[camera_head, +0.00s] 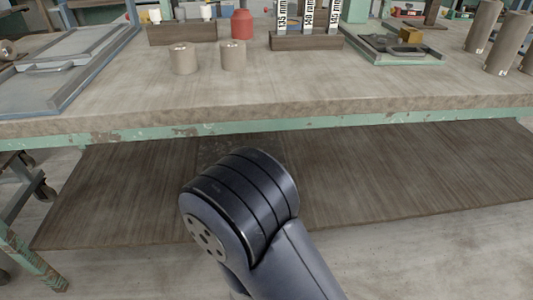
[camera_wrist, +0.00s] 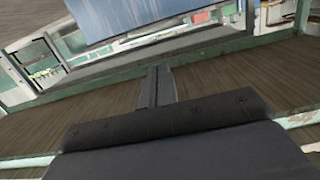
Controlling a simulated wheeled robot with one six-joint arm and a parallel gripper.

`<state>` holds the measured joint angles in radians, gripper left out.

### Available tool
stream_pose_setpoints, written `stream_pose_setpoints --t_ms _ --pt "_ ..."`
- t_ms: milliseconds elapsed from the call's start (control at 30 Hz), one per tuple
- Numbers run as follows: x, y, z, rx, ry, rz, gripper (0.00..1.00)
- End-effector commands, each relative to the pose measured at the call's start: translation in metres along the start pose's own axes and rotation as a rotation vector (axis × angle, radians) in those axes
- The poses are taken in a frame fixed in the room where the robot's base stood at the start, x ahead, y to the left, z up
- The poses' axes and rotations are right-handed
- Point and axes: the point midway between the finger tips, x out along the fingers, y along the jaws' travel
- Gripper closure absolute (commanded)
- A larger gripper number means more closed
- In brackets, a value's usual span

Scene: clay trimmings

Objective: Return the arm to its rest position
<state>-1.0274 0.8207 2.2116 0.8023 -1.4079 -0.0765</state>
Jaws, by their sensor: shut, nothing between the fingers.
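My arm's dark, banded joint (camera_head: 240,205) stands in front of the workbench in the head view, below the height of its top. My gripper is hidden in the head view. In the wrist view my gripper (camera_wrist: 158,72) shows as two narrow grey fingers pressed together, with nothing between them. They point away over brown wooden boards. No object is in contact with the fingers as far as I can see.
The workbench (camera_head: 330,88) has a worn green front edge above a wooden lower shelf (camera_head: 400,165). Two clay cylinders (camera_head: 184,60), a red jar (camera_head: 242,24), a rack of labelled rulers (camera_head: 306,41) and a metal tray (camera_head: 400,57) stand on it. The bench top's front strip is clear.

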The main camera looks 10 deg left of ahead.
Motion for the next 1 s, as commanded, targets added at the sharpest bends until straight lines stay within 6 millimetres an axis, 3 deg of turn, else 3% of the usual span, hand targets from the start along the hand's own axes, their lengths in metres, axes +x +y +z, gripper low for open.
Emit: stream_pose_setpoints --t_ms 367,833,1000 --pt "0.01 0.0 -0.002 0.004 0.002 0.001 1.0" --pt "0.092 0.0 -0.019 0.004 0.004 0.003 1.0" --pt "0.089 -0.005 0.003 -0.004 -0.011 -0.004 1.0"
